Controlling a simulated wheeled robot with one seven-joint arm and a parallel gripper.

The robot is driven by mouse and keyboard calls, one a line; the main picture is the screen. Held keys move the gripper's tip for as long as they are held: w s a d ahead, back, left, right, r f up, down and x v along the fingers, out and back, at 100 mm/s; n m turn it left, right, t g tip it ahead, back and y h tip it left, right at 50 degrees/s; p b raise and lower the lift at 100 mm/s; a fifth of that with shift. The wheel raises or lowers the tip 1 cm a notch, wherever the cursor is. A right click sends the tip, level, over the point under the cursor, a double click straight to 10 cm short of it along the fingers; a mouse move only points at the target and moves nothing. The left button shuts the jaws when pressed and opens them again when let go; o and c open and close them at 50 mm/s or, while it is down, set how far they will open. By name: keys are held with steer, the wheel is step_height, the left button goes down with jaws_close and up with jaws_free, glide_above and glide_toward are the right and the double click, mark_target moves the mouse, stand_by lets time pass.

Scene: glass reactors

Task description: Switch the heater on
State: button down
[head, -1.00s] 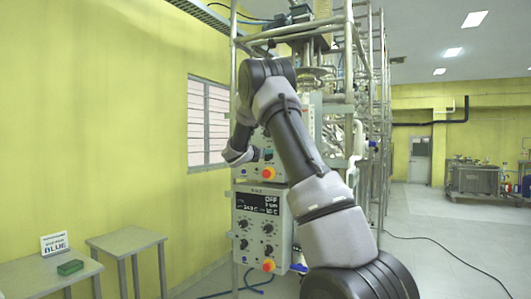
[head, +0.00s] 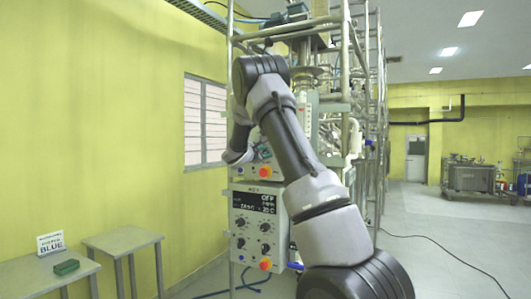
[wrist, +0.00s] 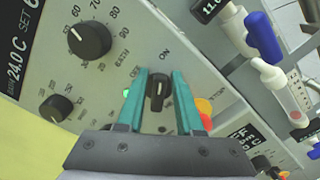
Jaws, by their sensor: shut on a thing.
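In the wrist view, my gripper (wrist: 160,92) has its two teal fingers shut on a black switch knob (wrist: 159,90), one finger on either side. The white mark on the knob points up in the picture, toward the printed ON. The heater panel (wrist: 100,85) is pale grey. It carries a larger black BATH dial (wrist: 89,40) and a small green light (wrist: 126,93). In the head view my gripper (head: 262,152) is at the upper control box, and my arm hides most of that box's face.
A red-orange stop button (wrist: 205,107) sits just right of the fingers. A smaller black knob (wrist: 56,108) is at left. In the head view, a lower control box (head: 258,225) shows OFF on its display. Two small tables (head: 125,240) stand at left, one with a green block (head: 66,267).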

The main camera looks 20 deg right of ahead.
steer(key=shift+a+f+m, duration=0.25)
steer(key=shift+f+m, duration=0.15)
steer(key=shift+f, duration=0.1)
steer(key=shift+a, duration=0.1)
steer(key=c, duration=0.9)
jaws_free()
steer(key=shift+w, duration=0.1)
steer(key=shift+o, duration=0.6)
steer(key=shift+w, duration=0.1)
steer(key=v, duration=1)
steer(key=shift+s, duration=0.4)
steer(key=shift+a+r, duration=0.15)
